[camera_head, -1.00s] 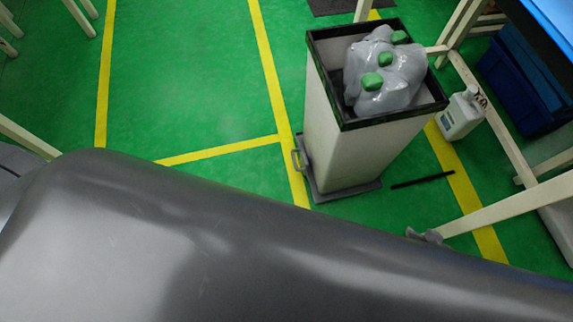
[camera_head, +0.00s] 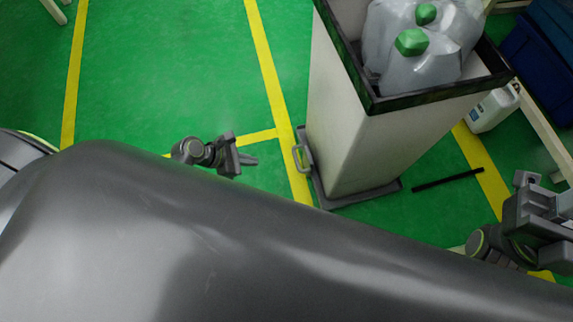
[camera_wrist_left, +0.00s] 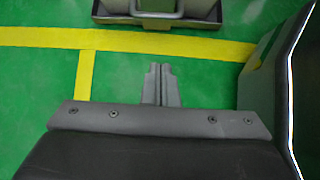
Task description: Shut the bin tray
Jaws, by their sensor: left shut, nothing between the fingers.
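The bin (camera_head: 345,130) is a tall pale box with a dark rim. A grey bin tray (camera_head: 362,193) lies at its foot and sticks out past the bin's lower edges. The tray's handle (camera_head: 298,157) is on its left side. In the left wrist view the handle (camera_wrist_left: 143,10) is at the top edge, partly cut off. My left gripper (camera_head: 250,160) is shut and empty, left of the handle with a gap of floor between. Its closed fingers (camera_wrist_left: 161,72) point toward the handle. My right gripper (camera_head: 530,185) is at the right edge, partly cut off; its jaws are unclear.
Clear jugs with green caps (camera_head: 411,42) fill the bin's top. A black strip (camera_head: 447,180) lies on the floor right of the bin. A white jug (camera_head: 493,108) and blue crates (camera_head: 535,65) stand further right. Green floor (camera_head: 170,75) with yellow lines is free at the left.

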